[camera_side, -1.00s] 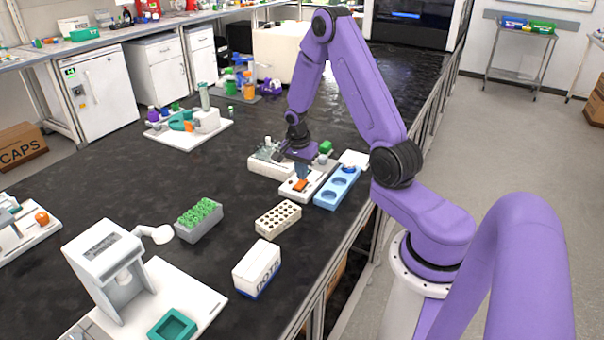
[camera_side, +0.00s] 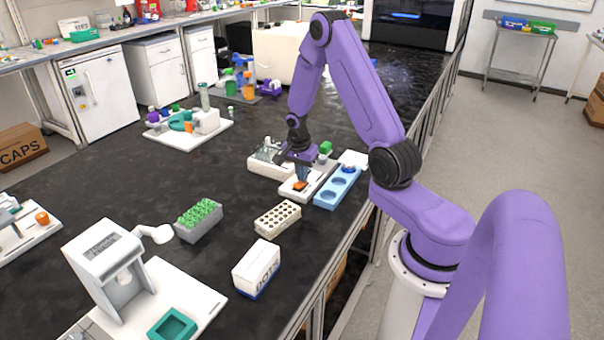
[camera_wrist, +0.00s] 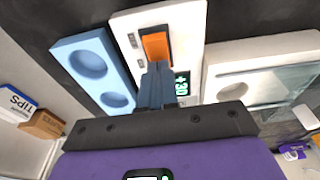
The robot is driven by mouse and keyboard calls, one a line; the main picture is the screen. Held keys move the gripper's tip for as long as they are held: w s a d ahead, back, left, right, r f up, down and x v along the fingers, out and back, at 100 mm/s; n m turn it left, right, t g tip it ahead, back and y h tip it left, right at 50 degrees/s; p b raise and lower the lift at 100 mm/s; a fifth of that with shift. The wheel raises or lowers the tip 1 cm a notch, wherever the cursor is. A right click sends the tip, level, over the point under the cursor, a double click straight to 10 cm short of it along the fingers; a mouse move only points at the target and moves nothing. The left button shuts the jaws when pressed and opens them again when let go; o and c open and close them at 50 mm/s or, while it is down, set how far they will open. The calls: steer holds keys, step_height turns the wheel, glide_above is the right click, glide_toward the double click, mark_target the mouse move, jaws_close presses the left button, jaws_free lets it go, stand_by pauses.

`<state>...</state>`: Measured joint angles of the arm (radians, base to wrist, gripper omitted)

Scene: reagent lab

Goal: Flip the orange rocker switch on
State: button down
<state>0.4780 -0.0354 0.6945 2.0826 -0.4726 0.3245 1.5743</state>
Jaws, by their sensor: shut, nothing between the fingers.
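The orange rocker switch (camera_side: 300,185) sits on a white panel (camera_side: 289,192) on the black bench. In the wrist view the orange rocker (camera_wrist: 156,46) lies in a dark surround on the white panel (camera_wrist: 187,22), beside a small lit display (camera_wrist: 182,84). My gripper (camera_side: 302,178) points down at the switch from above. In the wrist view its blue-grey fingertips (camera_wrist: 157,68) are together, with nothing between them, at the near end of the rocker and covering part of it. I cannot tell whether they touch it or which way the rocker is tilted.
A blue tray with round wells (camera_side: 337,188) stands close on the right of the panel. A white device (camera_side: 268,165) stands close on its left. A tan rack with holes (camera_side: 278,218) is in front.

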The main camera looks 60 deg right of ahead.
steer(key=shift+s+a+f, duration=0.1)
steer(key=shift+f, duration=0.2)
steer(key=shift+a, duration=0.95)
step_height(320, 180, up, 14)
steer(key=a, duration=0.1)
steer(key=shift+a+r, duration=0.15)
steer(key=shift+a, duration=0.1)
steer(key=shift+w, duration=0.2)
